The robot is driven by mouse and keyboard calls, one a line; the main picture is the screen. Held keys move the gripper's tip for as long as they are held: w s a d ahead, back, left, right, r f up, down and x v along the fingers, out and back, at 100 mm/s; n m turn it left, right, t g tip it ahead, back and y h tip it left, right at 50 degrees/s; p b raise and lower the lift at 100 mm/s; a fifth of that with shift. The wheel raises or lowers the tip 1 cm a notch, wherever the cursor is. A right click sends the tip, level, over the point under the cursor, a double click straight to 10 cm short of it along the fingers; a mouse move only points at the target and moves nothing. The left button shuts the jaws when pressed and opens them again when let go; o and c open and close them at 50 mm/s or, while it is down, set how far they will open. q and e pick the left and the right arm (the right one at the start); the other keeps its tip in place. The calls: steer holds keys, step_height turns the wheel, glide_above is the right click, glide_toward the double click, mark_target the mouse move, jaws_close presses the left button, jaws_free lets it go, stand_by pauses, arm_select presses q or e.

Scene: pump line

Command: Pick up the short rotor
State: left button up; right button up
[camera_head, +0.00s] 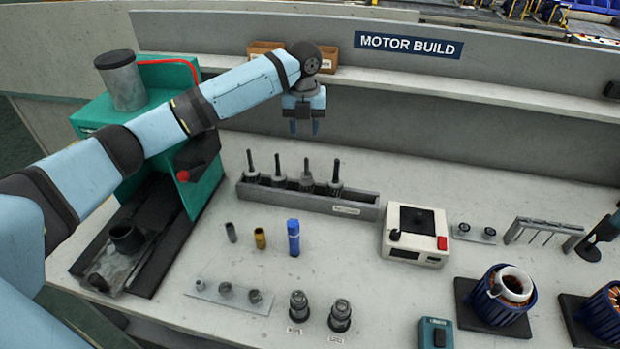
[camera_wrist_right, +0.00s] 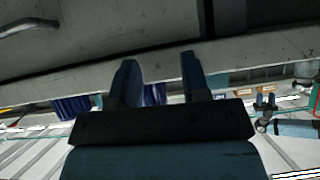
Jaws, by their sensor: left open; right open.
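Several rotors (camera_head: 306,181) stand upright in a grey rack (camera_head: 355,209) at the back of the bench, dark shafts pointing up. Their lengths look similar, and I cannot tell which is the short one. The right end of the rack holds no rotor. My left gripper (camera_head: 304,126) is open and empty, fingers down, in the air above and behind the rotors. My right gripper (camera_wrist_right: 158,62) shows only in the right wrist view, open with nothing between its fingers, away from the rotors.
A green press (camera_head: 205,180) stands left under my left arm. Small sleeves (camera_head: 260,238) and a blue cylinder (camera_head: 293,238) stand before the rack. A white tester (camera_head: 414,234) is right of it. A shelf and wall with a MOTOR BUILD sign (camera_head: 408,44) close the back.

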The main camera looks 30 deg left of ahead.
mark_target(306, 163)
arm_select(q)
step_height(306, 163, down, 12)
steer(key=shift+w+d+r, duration=0.1)
steer(key=shift+w, duration=0.05)
jaws_close()
stand_by(0.4)
